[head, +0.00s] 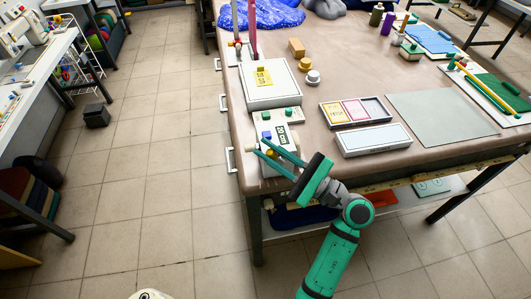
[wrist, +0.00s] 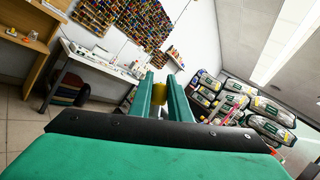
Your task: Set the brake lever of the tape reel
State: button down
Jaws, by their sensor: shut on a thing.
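My gripper (head: 259,145) reaches in from the front over the near left corner of the table. Its two teal fingers point left and are shut on a small yellow piece, which shows between them in the wrist view (wrist: 159,93). I cannot tell for sure that this piece is the brake lever. A pale unit (head: 267,168) lies under the fingers and is partly hidden by them, so the tape reel is not clearly made out. In the wrist view my gripper (wrist: 160,82) hides what lies beyond the yellow piece.
Behind the fingers stands a small device with a display (head: 283,134), then a white box with a yellow label (head: 270,96). A tray of coloured cards (head: 356,111) and a white flat box (head: 374,140) lie to the right. Open floor lies left of the table (head: 410,75).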

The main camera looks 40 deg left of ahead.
aim_at(281, 158)
jog(key=m+y, duration=0.1)
jog(key=m+t+y, duration=0.1)
jog(key=w+d+m, duration=0.1)
jog(key=shift+r+m+t+y, duration=0.25)
jog(key=shift+m+t+y, duration=0.15)
jog(key=shift+w+d+r+m+t+y, duration=0.1)
jog(key=shift+w+d+m+t+y, duration=0.15)
jog(key=shift+m+t, duration=0.5)
jog(key=shift+w+d+m+t+y, duration=0.1)
jog(key=shift+w+m+t+y, duration=0.2)
jog(key=shift+m+t, duration=0.45)
jog(key=shift+w+d+r+m+t+y, duration=0.15)
jog(key=shift+m+t+y, duration=0.3)
jog(key=shift+m, duration=0.45)
jog(key=shift+f+t, duration=0.1)
jog(key=shift+t, duration=0.15)
jog(key=c, duration=1.6)
grip_release()
jog(key=shift+c, duration=0.2)
jog(key=shift+d, duration=0.1)
jog(key=v, duration=1)
jog(key=shift+d+f, duration=0.25)
jog(key=shift+d, duration=0.05)
